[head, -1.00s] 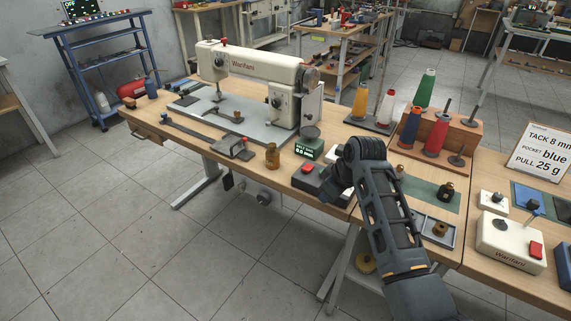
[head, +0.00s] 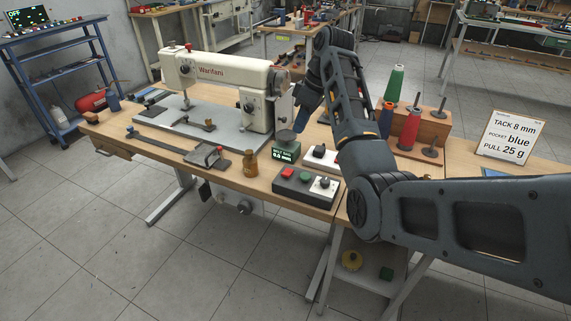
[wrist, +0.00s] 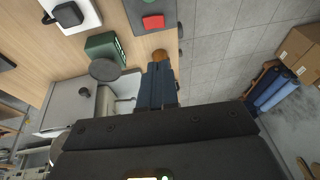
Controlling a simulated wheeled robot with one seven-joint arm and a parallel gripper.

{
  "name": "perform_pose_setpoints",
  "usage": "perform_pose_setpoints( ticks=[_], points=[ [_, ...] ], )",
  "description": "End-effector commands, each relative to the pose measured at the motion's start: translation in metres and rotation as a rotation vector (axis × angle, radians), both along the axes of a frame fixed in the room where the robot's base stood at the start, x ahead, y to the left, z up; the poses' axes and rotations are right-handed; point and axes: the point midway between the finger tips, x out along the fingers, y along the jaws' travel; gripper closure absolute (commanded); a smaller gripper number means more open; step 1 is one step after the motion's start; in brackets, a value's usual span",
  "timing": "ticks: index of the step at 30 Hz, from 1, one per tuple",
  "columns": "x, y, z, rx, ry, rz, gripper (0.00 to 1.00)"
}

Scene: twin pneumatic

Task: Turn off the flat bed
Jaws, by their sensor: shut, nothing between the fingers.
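The white flat-bed sewing machine (head: 222,78) stands on its grey bed plate (head: 175,122) on the wooden table. A grey control box (head: 303,197) sits near the table's front edge, with a red button (head: 288,173), a green button (head: 304,177) and a dark knob on a white base (head: 323,184). The red button also shows in the wrist view (wrist: 153,21). My gripper (head: 301,122) is beside the machine's right end, behind the box and apart from it. Its fingers (wrist: 157,70) are together and empty. Whether the machine is powered is unclear.
A white switch box (head: 320,158) and brown bottle (head: 250,163) are close by. Thread spools (head: 410,128) stand right, beyond my arm. Floor in front is clear.

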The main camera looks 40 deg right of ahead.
Motion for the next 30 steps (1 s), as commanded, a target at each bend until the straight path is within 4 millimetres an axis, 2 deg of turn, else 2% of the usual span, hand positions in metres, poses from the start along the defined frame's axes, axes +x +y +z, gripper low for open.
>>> perform_pose_setpoints(
  ticks=[8, 16, 26, 30],
  points=[
    [0.001, 0.002, -0.008, -0.001, 0.000, 0.000, 1.00],
    [0.008, 0.009, -0.036, 0.001, 0.002, 0.001, 1.00],
    [0.023, 0.023, -0.097, 0.002, 0.003, 0.001, 1.00],
    [0.020, 0.029, -0.116, 0.001, 0.001, -0.001, 1.00]
  ],
)
